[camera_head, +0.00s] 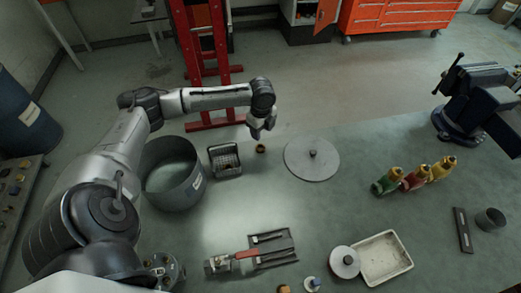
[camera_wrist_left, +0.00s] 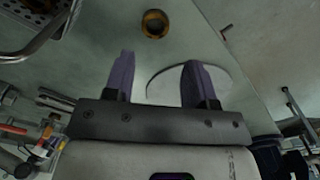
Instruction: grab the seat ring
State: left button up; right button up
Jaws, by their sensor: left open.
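The seat ring (camera_head: 261,149) is a small brass-coloured ring lying flat on the green-grey table, between the wire basket and the large round lid. In the left wrist view the seat ring (camera_wrist_left: 155,23) shows near the top, with its dark hole visible. My left gripper (camera_head: 262,133) is open and empty, just beyond the ring in the head view. In the left wrist view its two fingers (camera_wrist_left: 158,65) stand apart, with the ring past their tips and not between them. My right gripper is not in view.
The table's middle is mostly clear.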

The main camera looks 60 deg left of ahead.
aim_at(262, 149)
pick_arm(q)
jog(key=shift+f, duration=1.65)
notch_tip(262, 149, down, 4)
jog(key=shift+f+b, duration=0.25)
jog(key=shift+b, duration=0.8)
jog(key=shift+f, duration=0.35)
jog(key=c, duration=0.7)
jog(key=shift+c, duration=0.3)
jog(key=shift+r, duration=0.2)
